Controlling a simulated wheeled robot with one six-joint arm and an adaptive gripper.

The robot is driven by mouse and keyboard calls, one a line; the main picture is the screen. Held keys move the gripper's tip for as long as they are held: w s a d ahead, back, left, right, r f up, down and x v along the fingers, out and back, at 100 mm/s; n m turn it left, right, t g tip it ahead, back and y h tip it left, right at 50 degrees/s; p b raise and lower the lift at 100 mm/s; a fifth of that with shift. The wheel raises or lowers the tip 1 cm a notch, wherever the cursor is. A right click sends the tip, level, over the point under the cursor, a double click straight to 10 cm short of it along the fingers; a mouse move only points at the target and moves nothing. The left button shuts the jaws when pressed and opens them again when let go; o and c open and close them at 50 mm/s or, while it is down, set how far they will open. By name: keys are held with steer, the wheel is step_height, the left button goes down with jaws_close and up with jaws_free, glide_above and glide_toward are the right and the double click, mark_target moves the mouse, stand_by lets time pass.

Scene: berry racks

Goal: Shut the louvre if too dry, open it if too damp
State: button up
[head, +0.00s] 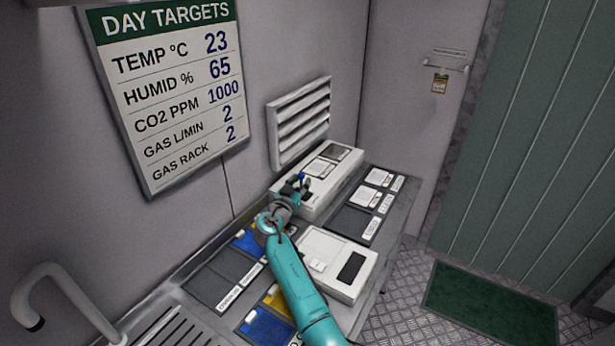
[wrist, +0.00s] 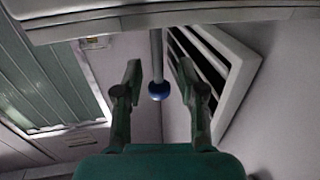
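The louvre (head: 303,121) is a white slatted vent on the wall; dark gaps show between its slats, and it also shows at right in the wrist view (wrist: 222,68). A thin grey rod (wrist: 156,52) with a blue knob (wrist: 158,91) stands between my fingers in the wrist view. My gripper (wrist: 158,76) is open around the rod; no contact shows. In the head view my gripper (head: 293,187) is beside the white box (head: 327,189) below the louvre. The targets board (head: 172,88) reads humidity 65 %.
A white device (head: 338,262) with a dark, unreadable display sits on the bench near my arm. Labelled dark trays (head: 352,222) and blue and yellow cards (head: 268,326) lie around it. A curved grey handle (head: 66,290) is at lower left. Floor with a green mat (head: 489,306) is clear at right.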

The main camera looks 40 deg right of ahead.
steer(key=shift+w+d, duration=0.25)
steer(key=shift+d, duration=0.3)
jaws_close()
